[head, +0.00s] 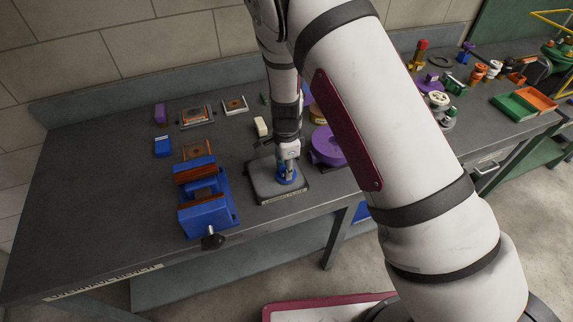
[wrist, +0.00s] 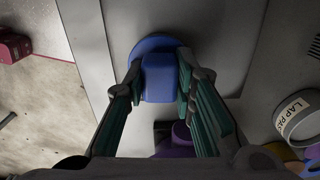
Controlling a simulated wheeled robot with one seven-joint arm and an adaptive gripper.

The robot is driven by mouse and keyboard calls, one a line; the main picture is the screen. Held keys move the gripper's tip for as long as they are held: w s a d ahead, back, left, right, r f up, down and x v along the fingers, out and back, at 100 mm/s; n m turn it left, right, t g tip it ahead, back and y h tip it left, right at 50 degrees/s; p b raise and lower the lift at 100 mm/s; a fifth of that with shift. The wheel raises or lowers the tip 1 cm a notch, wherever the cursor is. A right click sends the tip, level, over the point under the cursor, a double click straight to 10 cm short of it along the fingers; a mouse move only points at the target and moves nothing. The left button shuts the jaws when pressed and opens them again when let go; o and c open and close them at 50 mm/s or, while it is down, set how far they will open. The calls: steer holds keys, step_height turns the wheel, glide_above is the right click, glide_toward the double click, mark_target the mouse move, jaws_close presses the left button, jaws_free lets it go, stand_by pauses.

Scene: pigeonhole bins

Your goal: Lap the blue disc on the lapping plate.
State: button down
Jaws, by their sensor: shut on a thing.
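The blue disc (head: 287,179) is on the grey lapping plate (head: 263,181), near the plate's right side in the head view. My gripper (head: 288,160) points down over it. In the wrist view, the two green-lined fingers of my gripper (wrist: 161,85) are closed around the blue block-shaped handle (wrist: 158,78) of the disc. The disc's round rim (wrist: 152,43) shows beyond the handle against the pale plate face (wrist: 205,25). The disc looks flat on the plate, but I cannot see its underside.
A blue vise (head: 207,205) stands left of the plate. A purple round thing (head: 327,147) stands close on the right, partly behind my arm. A cream block (head: 261,126) lies behind the plate. A ring marked "LAP PAS" (wrist: 295,117) shows in the wrist view.

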steer(key=shift+w+a+b, duration=0.45)
steer(key=shift+w+a, duration=0.3)
steer(key=shift+a, duration=0.3)
steer(key=shift+w+a+r+b, duration=0.1)
steer(key=shift+w+a+b, duration=0.2)
steer(key=shift+a, duration=0.4)
steer(key=shift+w+a+f+b, duration=0.1)
steer(key=shift+w+a+b, duration=0.15)
steer(key=shift+a, duration=0.4)
steer(key=shift+w+a+r+b, duration=0.1)
steer(key=shift+w+a+b, duration=0.15)
steer(key=shift+a, duration=0.45)
steer(key=shift+s+a+p, duration=0.2)
steer(key=shift+s+p, duration=0.55)
steer(key=shift+s, duration=0.4)
steer(key=shift+d, duration=0.1)
steer(key=shift+s+d+f+p, duration=0.25)
steer(key=shift+s+d+p, duration=0.35)
steer(key=shift+s+d, duration=0.35)
steer(key=shift+w+d+b, duration=0.3)
steer(key=shift+w+d, duration=0.15)
steer(key=shift+w, duration=0.25)
steer(key=shift+w+d+b, duration=0.3)
steer(key=shift+w+d, duration=0.15)
steer(key=shift+w, duration=0.2)
steer(key=shift+r, duration=0.15)
